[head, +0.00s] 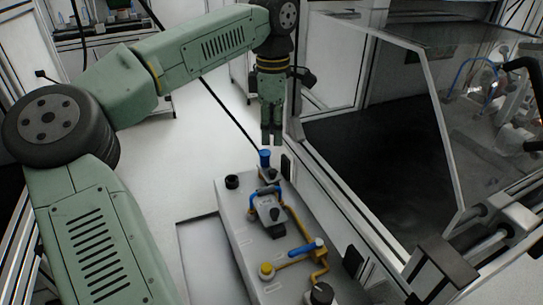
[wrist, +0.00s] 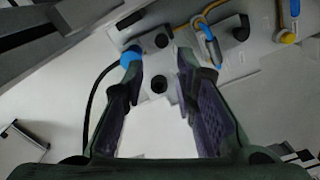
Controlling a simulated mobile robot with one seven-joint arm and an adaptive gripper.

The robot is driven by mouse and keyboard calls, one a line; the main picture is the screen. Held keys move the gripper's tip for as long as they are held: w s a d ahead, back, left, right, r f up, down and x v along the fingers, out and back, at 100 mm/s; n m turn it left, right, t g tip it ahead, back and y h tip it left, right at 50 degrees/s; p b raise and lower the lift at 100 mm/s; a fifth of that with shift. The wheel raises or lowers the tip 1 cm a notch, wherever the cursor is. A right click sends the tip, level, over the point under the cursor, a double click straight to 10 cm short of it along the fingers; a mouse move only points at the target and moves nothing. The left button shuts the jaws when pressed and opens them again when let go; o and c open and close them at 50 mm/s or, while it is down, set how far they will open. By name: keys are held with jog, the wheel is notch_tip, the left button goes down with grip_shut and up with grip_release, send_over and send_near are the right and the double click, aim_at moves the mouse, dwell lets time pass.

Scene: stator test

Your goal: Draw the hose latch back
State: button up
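My gripper (head: 271,138) hangs pointing down above the far end of the grey console (head: 237,215). It is open and empty; in the wrist view its two fingers (wrist: 159,72) stand well apart. A blue hose connector (head: 265,158) sits just below the fingertips, on a small grey block (head: 268,174). In the wrist view the blue connector (wrist: 130,59), with a black hose running from it, shows beside the left fingertip, and the block (wrist: 158,42) lies ahead of the fingers. Contact cannot be told. I cannot make out which part is the latch.
A blue loop handle (head: 266,190) on a grey fitting stands nearer on the console. A yellow knob (head: 267,271), yellow pipe and blue valve lever (head: 306,249) lie further forward. A black knob (head: 232,181) is at the left. A glass-panelled machine enclosure (head: 390,120) borders the right.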

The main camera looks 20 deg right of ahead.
aim_at(273, 171)
jog(key=f, duration=1)
jog(key=shift+s+f+p, duration=0.2)
jog(key=shift+p, duration=0.2)
grip_shut()
